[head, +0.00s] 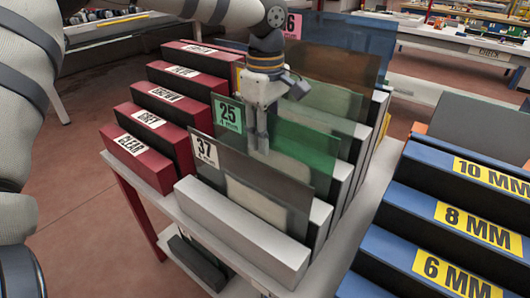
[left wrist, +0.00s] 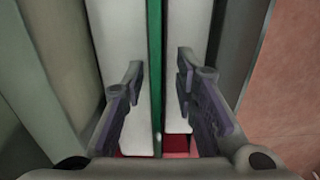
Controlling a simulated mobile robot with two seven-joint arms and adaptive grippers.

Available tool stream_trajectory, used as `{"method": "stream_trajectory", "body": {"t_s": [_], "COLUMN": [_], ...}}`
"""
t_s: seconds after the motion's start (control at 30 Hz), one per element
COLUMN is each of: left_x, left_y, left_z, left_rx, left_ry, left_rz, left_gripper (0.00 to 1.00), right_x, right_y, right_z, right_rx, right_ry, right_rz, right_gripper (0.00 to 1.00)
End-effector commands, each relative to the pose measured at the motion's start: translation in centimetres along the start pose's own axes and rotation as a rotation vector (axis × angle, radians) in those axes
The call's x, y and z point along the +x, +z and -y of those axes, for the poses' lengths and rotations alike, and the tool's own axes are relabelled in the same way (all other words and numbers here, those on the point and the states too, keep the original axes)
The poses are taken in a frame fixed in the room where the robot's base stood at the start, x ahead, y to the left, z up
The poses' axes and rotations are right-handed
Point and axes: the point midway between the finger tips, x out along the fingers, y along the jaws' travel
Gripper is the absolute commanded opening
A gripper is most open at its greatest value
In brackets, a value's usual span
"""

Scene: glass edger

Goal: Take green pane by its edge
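The green pane (head: 308,146) stands upright in the rack, with a green label reading 25 at its left corner. My left gripper (head: 262,142) points down at the pane's top edge in the head view. In the left wrist view the pane shows edge-on as a thin green strip (left wrist: 154,50). It runs between the two fingers of my left gripper (left wrist: 160,72), which are apart with gaps on both sides. No contact shows. My right gripper is in neither view.
A grey-brown pane labelled 37 (head: 265,184) stands in front of the green one; other panes (head: 335,68) stand behind. The rack has red labelled blocks (head: 150,148) on the left. A blue stepped rack (head: 415,205) stands on the right.

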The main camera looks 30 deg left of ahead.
Motion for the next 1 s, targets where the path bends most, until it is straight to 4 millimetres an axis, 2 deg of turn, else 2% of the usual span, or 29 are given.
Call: {"method": "stream_trajectory", "body": {"t_s": [0.1,0.27,0.37,0.4,0.83,1.0], "left_x": [0.8,0.8,0.8,0.8,0.6,-1.2], "left_y": [0.0,0.0,0.0,0.0,0.0,0.0], "left_z": [0.0,0.0,0.0,0.0,-0.1,-0.1], "left_rx": [0.000,0.000,0.000,0.000,-0.001,-0.001], "left_ry": [0.000,0.000,0.000,0.000,0.002,0.005], "left_rz": [0.000,0.000,0.000,0.000,0.000,0.001], "left_gripper": [0.27,0.27,0.04,0.00,0.00,0.00], "right_x": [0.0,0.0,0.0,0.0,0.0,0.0], "right_y": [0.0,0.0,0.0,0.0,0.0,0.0], "right_z": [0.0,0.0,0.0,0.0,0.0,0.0], "right_rx": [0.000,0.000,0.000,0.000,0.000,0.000], "right_ry": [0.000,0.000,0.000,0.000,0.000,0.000], "right_rz": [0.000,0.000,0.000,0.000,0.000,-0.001], "right_gripper": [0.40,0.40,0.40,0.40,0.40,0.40]}}
